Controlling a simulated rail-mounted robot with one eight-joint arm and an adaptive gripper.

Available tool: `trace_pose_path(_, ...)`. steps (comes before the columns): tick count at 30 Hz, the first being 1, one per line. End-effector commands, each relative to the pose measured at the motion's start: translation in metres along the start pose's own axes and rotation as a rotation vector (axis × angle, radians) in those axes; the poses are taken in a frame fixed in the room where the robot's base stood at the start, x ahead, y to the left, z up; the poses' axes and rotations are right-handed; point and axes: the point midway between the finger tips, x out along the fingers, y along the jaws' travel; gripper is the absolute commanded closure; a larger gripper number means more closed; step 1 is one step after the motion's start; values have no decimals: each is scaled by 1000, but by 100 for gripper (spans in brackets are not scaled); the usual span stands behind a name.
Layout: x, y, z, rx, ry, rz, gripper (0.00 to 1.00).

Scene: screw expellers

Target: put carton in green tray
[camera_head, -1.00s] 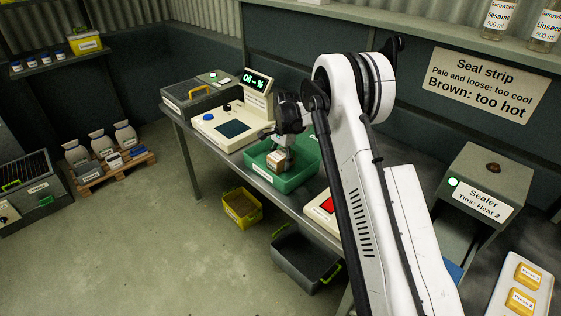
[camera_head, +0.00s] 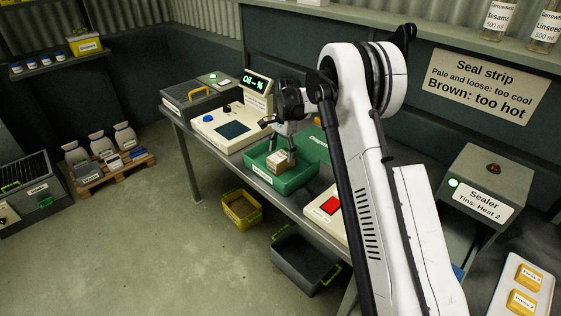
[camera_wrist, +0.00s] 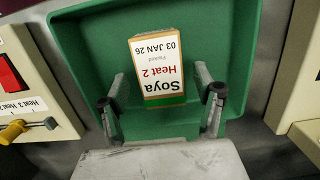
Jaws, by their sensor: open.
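The carton (camera_head: 277,160) is a small tan box with a white label. It sits inside the green tray (camera_head: 284,184) on the bench. In the wrist view the carton (camera_wrist: 158,60) shows an upside-down label reading "Soya Heat 2" and a green band, and the green tray (camera_wrist: 75,55) surrounds it. My gripper (camera_head: 278,143) is open just above the carton. In the wrist view the fingers of my gripper (camera_wrist: 160,78) stand spread on either side of the carton, with gaps to both sides.
A yellow bin (camera_head: 241,208) and a grey crate (camera_head: 303,262) are on the floor below. The sealer (camera_head: 483,192) is farther right.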

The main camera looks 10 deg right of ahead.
Motion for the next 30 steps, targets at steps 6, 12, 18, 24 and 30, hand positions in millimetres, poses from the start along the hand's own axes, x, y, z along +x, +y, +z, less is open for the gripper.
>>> trace_pose_path(6, -43, 0, 0, 0, 0, 0, 35)
trace_pose_path(12, -65, 0, 0, 0, 0, 0, 35)
trace_pose_path(18, -83, 5, 5, -17, 9, -9, 35)
trace_pose_path(24, -128, 29, 28, -106, 50, -51, 35)
trace_pose_path(30, -175, 64, 57, -216, 106, -99, 35)
